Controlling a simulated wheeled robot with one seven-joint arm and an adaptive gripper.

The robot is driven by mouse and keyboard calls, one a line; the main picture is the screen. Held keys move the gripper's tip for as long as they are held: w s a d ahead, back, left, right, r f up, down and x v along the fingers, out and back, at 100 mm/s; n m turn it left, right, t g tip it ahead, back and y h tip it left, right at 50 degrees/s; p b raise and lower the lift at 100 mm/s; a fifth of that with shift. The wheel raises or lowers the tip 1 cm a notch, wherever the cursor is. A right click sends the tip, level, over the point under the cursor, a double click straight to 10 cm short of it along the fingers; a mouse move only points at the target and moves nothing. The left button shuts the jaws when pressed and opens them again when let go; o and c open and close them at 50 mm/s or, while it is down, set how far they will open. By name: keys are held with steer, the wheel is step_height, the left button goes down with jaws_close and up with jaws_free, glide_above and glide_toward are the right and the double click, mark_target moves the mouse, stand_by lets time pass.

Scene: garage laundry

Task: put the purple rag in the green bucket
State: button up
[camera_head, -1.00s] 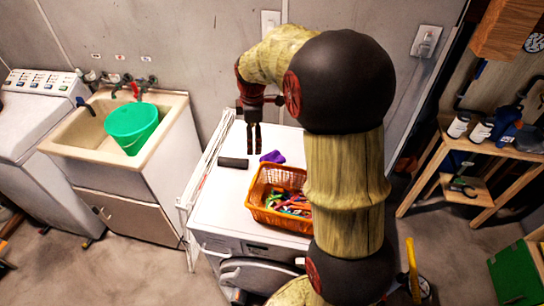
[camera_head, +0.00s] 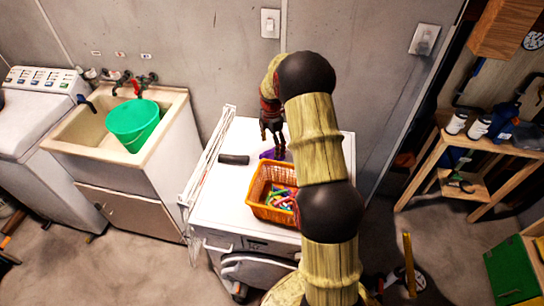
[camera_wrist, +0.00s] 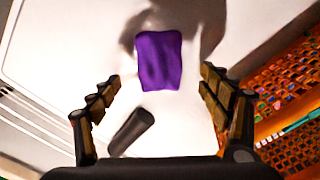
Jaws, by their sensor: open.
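The purple rag (camera_wrist: 159,60) lies flat on the white machine top, between and ahead of my fingers in the wrist view. In the head view the rag (camera_head: 267,155) shows only in part, behind my gripper (camera_head: 272,142) and beside the orange basket. My gripper (camera_wrist: 160,105) is open and empty, pointing down above the machine top near the rag. The green bucket (camera_head: 133,122) sits tilted in the sink to the left.
An orange basket (camera_head: 258,207) with several colourful items stands right beside the rag. A dark cylinder (camera_head: 234,160) lies to the rag's left. A white rack (camera_head: 207,165) stands between the white machine (camera_head: 217,205) and the beige sink (camera_head: 72,142).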

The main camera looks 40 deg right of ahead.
mark_target(270, 151)
steer(key=f, duration=0.3)
steer(key=f+b, duration=0.1)
steer(key=shift+a+f, duration=0.3)
steer(key=shift+f, duration=0.1)
steer(key=shift+c, duration=0.4)
steer(key=c, duration=1.3)
steer(key=shift+o, duration=0.2)
steer(key=shift+w+r, duration=0.1)
steer(key=shift+r, duration=0.1)
